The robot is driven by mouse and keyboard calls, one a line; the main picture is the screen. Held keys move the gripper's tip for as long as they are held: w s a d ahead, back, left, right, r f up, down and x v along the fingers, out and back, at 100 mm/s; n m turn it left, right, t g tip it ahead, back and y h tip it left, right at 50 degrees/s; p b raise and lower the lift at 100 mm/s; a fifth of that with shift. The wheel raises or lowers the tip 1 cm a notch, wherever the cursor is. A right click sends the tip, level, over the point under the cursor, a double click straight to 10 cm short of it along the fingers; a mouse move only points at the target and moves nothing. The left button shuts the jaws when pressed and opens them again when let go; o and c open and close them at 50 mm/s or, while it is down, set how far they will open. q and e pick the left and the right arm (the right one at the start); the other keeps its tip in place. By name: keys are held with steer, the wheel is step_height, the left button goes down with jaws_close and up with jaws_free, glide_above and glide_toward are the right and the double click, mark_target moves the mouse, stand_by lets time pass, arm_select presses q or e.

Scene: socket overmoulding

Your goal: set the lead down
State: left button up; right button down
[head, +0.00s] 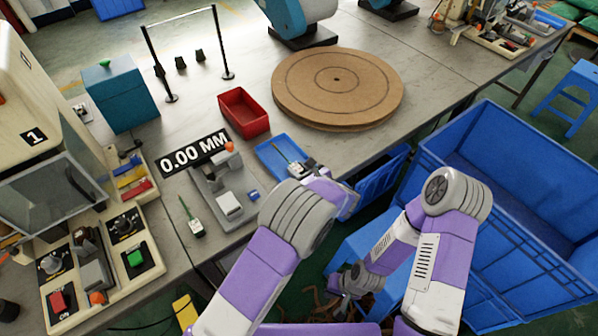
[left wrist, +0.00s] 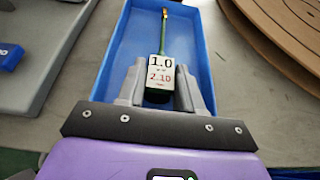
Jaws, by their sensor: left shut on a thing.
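The lead (left wrist: 160,72) is a thin dark green cable with a white tag reading 1.0 and 2.10 and a dark lower end. My left gripper (left wrist: 158,98) is shut on it at the tagged end. In the head view, my left gripper (head: 302,172) is over the blue tray (head: 268,150), with the lead's thin end pointing up and left. The tray (left wrist: 118,60) lies behind the lead in the left wrist view; I cannot tell whether the lead touches its floor. My right gripper (head: 345,283) hangs low below the table edge, its fingers too small to read.
A similar tagged lead (head: 194,222) lies on the table at left, beside a grey gauge (head: 222,190) with a 0.00 MM display (head: 194,151). A red tray (head: 243,113) and a round brown turntable (head: 337,88) stand behind. A large blue crate (head: 520,190) is at right.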

arm_select(q)
steer(key=shift+r, duration=0.1)
steer(key=shift+f, duration=0.2)
steer(key=o, duration=1)
steer(key=shift+r, duration=0.1)
steer(key=shift+o, duration=0.2)
steer(key=shift+r, duration=0.1)
